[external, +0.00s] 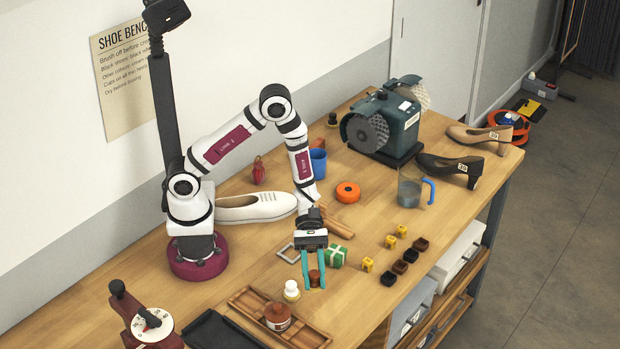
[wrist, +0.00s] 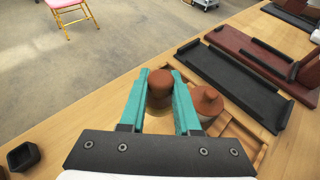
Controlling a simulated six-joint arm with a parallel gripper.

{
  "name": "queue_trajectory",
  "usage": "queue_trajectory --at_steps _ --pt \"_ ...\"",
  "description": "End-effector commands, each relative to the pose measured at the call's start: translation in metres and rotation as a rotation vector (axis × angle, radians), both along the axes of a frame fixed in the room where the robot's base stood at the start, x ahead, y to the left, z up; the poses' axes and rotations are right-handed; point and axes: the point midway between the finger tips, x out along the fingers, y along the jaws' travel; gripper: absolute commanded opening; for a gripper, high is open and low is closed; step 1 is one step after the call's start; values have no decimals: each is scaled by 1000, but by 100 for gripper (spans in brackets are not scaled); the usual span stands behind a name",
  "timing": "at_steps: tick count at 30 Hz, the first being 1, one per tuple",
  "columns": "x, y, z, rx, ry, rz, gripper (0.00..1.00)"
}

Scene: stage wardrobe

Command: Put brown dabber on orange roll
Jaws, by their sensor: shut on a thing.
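The brown dabber (external: 315,278) is between the teal fingers of my gripper (external: 314,284), which is shut on it. In the wrist view the dabber (wrist: 160,85) shows its rounded brown top between the fingertips (wrist: 161,80). Its underside is hidden, and I cannot tell whether it touches the bench. The orange roll (external: 347,192) lies flat on the bench, farther back and to the right of my gripper, with nothing on top. The roll is not in the wrist view.
A blue cup (external: 317,163) stands behind the roll.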

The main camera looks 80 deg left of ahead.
Motion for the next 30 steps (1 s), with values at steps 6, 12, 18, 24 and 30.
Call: queue_trajectory --at_steps 6,12,18,24,30 --pt "13 11 8 3 -3 59 0" --pt "67 70 16 16 -12 334 0" --pt "120 173 31 22 -18 711 0" --pt "139 276 47 14 -17 1040 0" --pt "140 322 51 8 -16 1168 0"
